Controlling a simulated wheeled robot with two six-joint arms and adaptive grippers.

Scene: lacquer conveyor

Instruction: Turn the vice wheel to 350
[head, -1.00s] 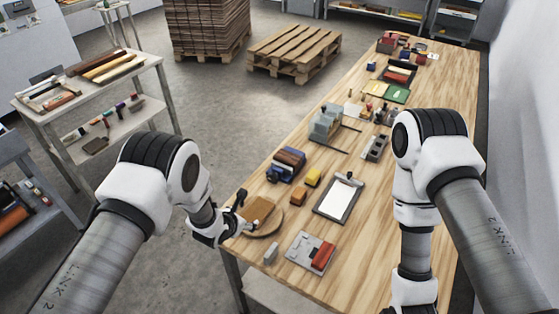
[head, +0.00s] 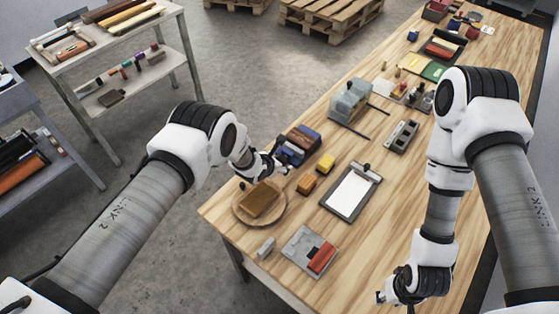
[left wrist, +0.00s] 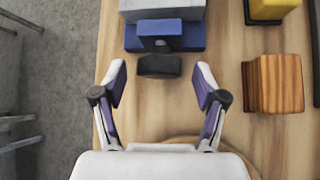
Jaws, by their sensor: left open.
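The blue vice (head: 302,138) stands near the left edge of the wooden table, beyond the round board. In the left wrist view, the vice's blue body (left wrist: 190,36) is at the top, with its dark wheel (left wrist: 160,66) facing me. My left gripper (head: 281,163) is at the near side of the vice and hides the wheel in the head view. In the left wrist view, my left gripper (left wrist: 160,76) is open and empty, its fingertips apart on either side of the wheel. My right gripper (head: 386,297) is low at the table's right; its jaws do not show clearly.
An orange-brown wood block (head: 306,184) and a yellow block (head: 326,163) lie right of my left gripper. A clipboard (head: 350,191) and a grey machine (head: 350,102) stand further right.

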